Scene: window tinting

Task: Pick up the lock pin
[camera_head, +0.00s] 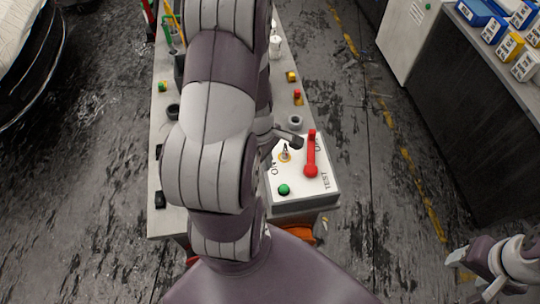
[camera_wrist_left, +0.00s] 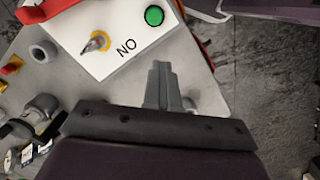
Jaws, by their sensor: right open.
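A small metal pin-like piece (camera_head: 285,154) stands in a yellow ring on the white test box (camera_head: 310,190). It also shows in the left wrist view (camera_wrist_left: 97,42). I cannot tell for sure whether it is the lock pin or a switch. My left gripper (camera_head: 290,140) reaches over the box beside this piece, largely hidden by my arm. In the left wrist view its fingers (camera_wrist_left: 165,85) look together, with nothing visible between them. My right gripper (camera_head: 472,275) is open at the lower right, away from the table, with nothing visible in it.
A red lever (camera_head: 311,155) and a green button (camera_head: 284,190) are on the box. A grey ring (camera_head: 295,121) and small coloured buttons (camera_head: 297,95) lie behind it. My left arm hides much of the table. A counter (camera_head: 480,60) with small boxes stands at right.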

